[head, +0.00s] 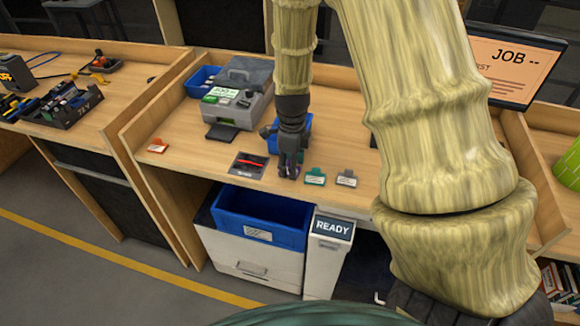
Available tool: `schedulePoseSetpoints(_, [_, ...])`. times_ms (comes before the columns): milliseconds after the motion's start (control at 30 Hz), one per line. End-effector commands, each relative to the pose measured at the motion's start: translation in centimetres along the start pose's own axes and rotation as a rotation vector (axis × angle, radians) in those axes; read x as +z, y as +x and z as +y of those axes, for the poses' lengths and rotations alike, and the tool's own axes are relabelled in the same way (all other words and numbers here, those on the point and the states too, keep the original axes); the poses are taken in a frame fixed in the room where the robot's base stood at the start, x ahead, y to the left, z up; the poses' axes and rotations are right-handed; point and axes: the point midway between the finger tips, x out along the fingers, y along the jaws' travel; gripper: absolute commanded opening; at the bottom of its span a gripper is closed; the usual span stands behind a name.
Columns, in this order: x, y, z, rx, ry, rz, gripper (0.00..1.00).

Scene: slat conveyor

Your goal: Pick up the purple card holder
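My gripper (289,165) points down at the front part of the wooden bench, at the middle of the picture. A small bit of purple, which looks like the purple card holder (297,172), shows at its fingertips. The fingers hide most of it, and I cannot tell whether they are closed on it or only around it. A green card holder (315,177) and a grey card holder (346,179) lie just to the right. An orange-red card holder (157,146) lies apart at the left.
A dark tray with a red item (248,164) lies just left of my gripper. A large blue bin (262,205) sits below the bench edge, beside a READY sign (332,228).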

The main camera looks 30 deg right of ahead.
Motion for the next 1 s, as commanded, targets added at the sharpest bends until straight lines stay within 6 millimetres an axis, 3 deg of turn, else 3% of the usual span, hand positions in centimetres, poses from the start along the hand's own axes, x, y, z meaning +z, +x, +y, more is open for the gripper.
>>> schedulePoseSetpoints(367, [0.01, 0.62, 0.0, 0.0, 0.0, -0.001, 0.5])
schedulePoseSetpoints(533, [0.01, 0.61, 0.0, 0.0, 0.0, 0.0, 0.21])
schedulePoseSetpoints(1000, [0.03, 0.21, -0.02, -0.001, -0.001, 0.0, 0.21])
